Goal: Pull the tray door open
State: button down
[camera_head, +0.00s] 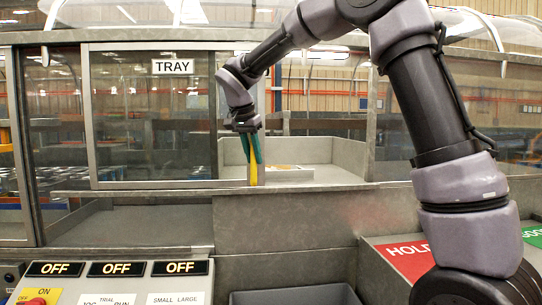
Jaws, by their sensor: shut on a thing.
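The tray door (150,130) is a clear panel in a grey metal frame with a white "TRAY" label. It stands upright, left of the middle of the view. My gripper (253,162) points down at the door's right edge, with its green fingers close together. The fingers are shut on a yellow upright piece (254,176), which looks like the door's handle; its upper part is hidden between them. To the right of the gripper there is an open gap, and a pale compartment (330,155) shows through it.
A grey metal ledge (290,187) runs below the door. A control panel (110,285) with "OFF" signs is at front left. A red "HOLD" surface (400,255) is at front right. A dark bin (295,295) is at bottom centre. My arm fills the upper right.

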jog(key=shift+a, duration=0.5)
jog(key=c, duration=0.7)
grip_release()
jog(key=shift+c, duration=0.2)
jog(key=v, duration=1)
jog(key=shift+s+r, duration=0.2)
jog(key=shift+r, duration=0.15)
jog(key=shift+a, duration=0.1)
